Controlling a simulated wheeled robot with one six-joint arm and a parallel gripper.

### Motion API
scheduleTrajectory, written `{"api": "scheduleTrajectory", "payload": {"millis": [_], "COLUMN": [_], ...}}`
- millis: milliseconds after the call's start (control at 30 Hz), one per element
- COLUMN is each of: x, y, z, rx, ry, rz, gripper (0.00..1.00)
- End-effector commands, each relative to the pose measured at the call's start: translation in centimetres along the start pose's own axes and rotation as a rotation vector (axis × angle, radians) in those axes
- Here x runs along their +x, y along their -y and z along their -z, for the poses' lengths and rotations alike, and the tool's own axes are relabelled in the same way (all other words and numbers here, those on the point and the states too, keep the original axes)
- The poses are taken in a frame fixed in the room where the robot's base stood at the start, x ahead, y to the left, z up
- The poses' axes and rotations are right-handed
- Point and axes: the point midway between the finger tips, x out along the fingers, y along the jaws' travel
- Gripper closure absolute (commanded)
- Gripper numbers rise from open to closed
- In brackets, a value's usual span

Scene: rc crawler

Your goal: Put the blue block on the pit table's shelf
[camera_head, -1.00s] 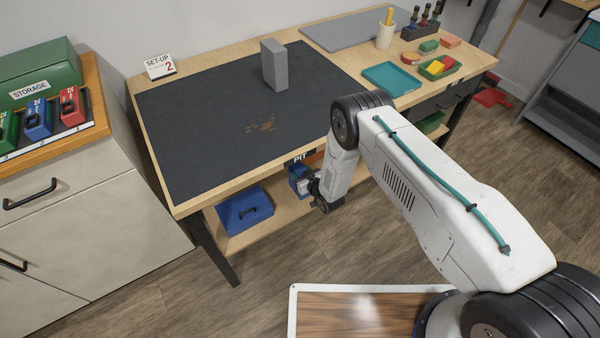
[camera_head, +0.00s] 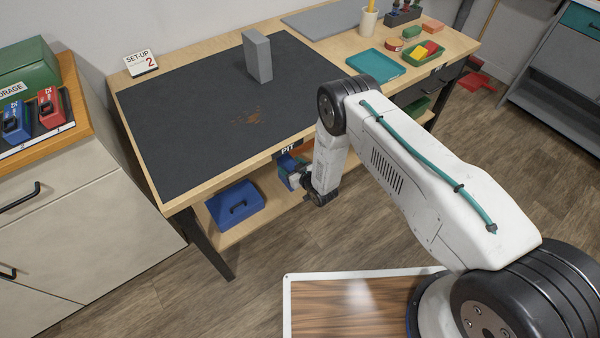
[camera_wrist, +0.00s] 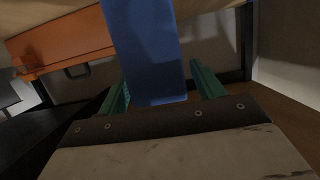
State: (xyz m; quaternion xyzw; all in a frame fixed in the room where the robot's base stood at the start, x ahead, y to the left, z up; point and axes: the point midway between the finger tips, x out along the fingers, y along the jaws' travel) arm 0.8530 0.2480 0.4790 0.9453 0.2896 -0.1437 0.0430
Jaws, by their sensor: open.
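The blue block (camera_wrist: 148,50) is upright between the green fingers of my gripper (camera_wrist: 162,88) in the wrist view. The fingers are open, with a gap showing at the right side of the block. In the head view my gripper (camera_head: 297,180) is under the front edge of the pit table (camera_head: 180,197), at its shelf (camera_head: 273,208). A small part of the blue block (camera_head: 287,164) shows there below the PIT sign. I cannot tell whether the block's base rests on the shelf.
A grey block (camera_head: 258,57) stands on the dark mat (camera_head: 190,110) above. A dark table leg (camera_head: 213,250) is at the front left.

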Motion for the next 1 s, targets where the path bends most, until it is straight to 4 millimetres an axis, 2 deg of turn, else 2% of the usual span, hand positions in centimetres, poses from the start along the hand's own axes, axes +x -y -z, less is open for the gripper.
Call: {"api": "scheduleTrajectory", "payload": {"millis": [200,433,633,1000], "x": [-4.9,-8.8,-10.0,-10.1], "y": [-0.1,-0.1,0.0,0.0], "z": [0.1,0.1,0.1,0.1], "rx": [0.001,0.000,0.000,0.000], "ry": [0.002,0.000,-0.001,-0.001], "rz": [-0.001,-0.001,0.000,-0.001], "gripper": [0.33,0.33,0.33,0.33]}}
